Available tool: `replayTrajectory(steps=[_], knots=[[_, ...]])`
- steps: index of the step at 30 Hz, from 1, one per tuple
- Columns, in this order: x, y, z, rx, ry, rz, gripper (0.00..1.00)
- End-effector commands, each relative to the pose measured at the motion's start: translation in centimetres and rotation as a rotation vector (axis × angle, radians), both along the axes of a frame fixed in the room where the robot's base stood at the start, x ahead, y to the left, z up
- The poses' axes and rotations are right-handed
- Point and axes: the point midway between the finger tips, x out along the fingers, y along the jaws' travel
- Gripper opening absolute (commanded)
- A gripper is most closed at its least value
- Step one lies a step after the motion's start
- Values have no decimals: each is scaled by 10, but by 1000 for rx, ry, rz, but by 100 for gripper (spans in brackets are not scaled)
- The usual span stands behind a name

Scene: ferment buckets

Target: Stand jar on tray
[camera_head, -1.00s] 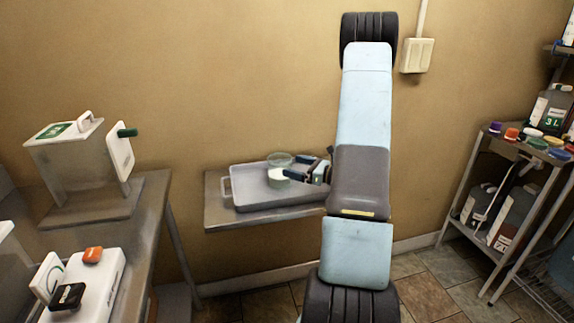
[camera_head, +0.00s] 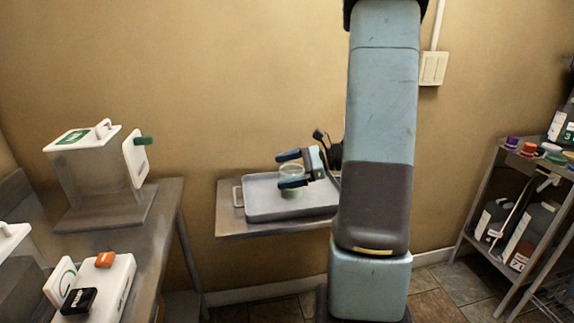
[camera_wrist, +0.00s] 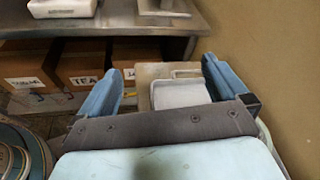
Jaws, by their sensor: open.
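The tray lies on a wall-side table. I cannot tell whether a finger touches the jar. In the wrist view my gripper (camera_wrist: 163,80) is also open, with no jar visible between the fingers.
A shelf rack (camera_head: 490,200) with bottles and coloured caps stands at the right. In the wrist view, labelled boxes (camera_wrist: 82,70) sit under a metal table.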

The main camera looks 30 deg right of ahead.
Motion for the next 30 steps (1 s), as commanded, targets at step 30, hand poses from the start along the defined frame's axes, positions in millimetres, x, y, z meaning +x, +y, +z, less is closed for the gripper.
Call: replayTrajectory(steps=[30], knots=[[-174, 131, 105, -1206, -531, 948, 100]])
